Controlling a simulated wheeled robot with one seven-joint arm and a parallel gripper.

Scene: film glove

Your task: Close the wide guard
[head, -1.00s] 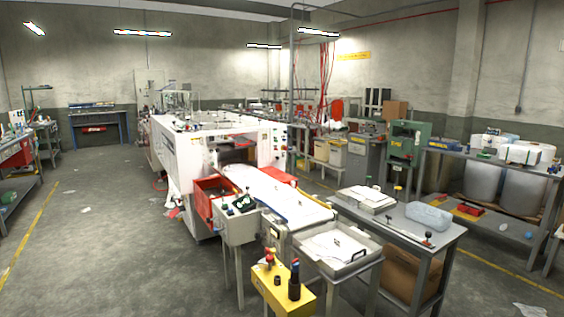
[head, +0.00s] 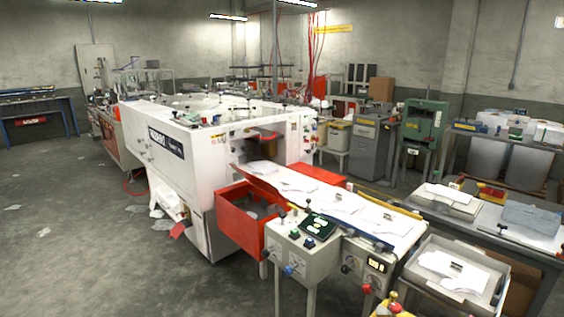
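The large white machine (head: 168,148) stands left of the middle in the head view, its long printed side panel facing front left. Its near end has a dark opening (head: 247,150) with a red part inside. A clear boxed frame (head: 140,82) rises from the top at the far end. I cannot tell for sure which part is the wide guard or how far open it stands. My gripper is not in view.
A conveyor (head: 335,206) with white sheets runs from the opening toward the front right. A red bin (head: 238,218) and a grey control box (head: 302,246) stand beside it. A grey tray (head: 457,275) and benches fill the right. Floor at left (head: 70,220) is mostly clear.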

